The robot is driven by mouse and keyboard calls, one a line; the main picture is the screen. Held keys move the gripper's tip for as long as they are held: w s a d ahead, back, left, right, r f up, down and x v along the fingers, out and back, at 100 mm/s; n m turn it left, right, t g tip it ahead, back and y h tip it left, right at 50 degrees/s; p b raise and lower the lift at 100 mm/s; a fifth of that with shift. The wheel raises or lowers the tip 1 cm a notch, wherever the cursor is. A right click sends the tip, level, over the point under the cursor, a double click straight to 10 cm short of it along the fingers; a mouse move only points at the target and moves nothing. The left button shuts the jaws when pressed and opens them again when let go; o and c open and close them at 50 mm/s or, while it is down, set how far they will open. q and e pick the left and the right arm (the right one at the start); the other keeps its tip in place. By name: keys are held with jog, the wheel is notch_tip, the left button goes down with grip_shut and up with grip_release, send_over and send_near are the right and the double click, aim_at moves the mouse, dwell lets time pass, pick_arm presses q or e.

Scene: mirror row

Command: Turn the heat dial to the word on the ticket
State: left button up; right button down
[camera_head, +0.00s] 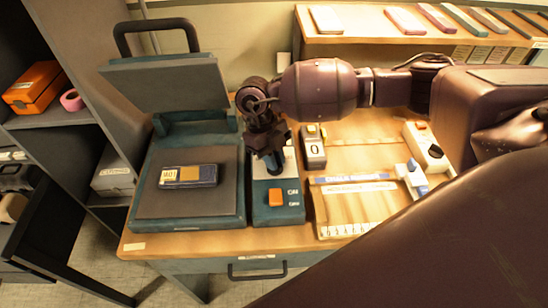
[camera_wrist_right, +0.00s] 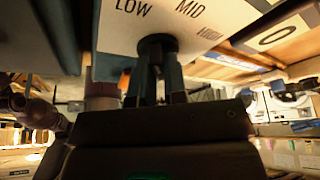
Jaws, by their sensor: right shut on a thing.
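My right gripper (camera_head: 268,150) reaches down onto the white panel (camera_head: 289,165) of the teal control box (camera_head: 262,213). In the right wrist view its fingers (camera_wrist_right: 158,62) are shut around the dark round heat dial (camera_wrist_right: 157,43). The words LOW, MID and HIGH are printed around the dial. Which word the dial points at is hidden by the fingers. A small blue block with a tan top and a pale label (camera_head: 169,176) lies on the press plate; its lettering is too small to read surely. My left gripper is not in view.
The press's grey lid (camera_head: 165,84) stands open behind its base (camera_head: 148,222). An orange switch (camera_head: 275,197) marked ON sits in front of the dial. A counter reading 0 (camera_head: 313,151) and a wooden tray (camera_head: 345,230) stand to the right.

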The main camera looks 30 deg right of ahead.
jog(key=shift+s+f+n, duration=0.15)
jog(key=shift+f+n, duration=0.05)
jog(key=shift+n, duration=0.4)
jog(key=shift+h, duration=0.3)
jog(key=c, duration=1.2)
grip_release()
jog(key=shift+o, duration=0.2)
jog(key=shift+r, duration=0.1)
jog(key=shift+r, duration=0.2)
notch_tip(320, 180, up, 20)
jog(key=p, duration=0.1)
jog(key=shift+f+p, duration=0.2)
jog(key=shift+p, duration=0.2)
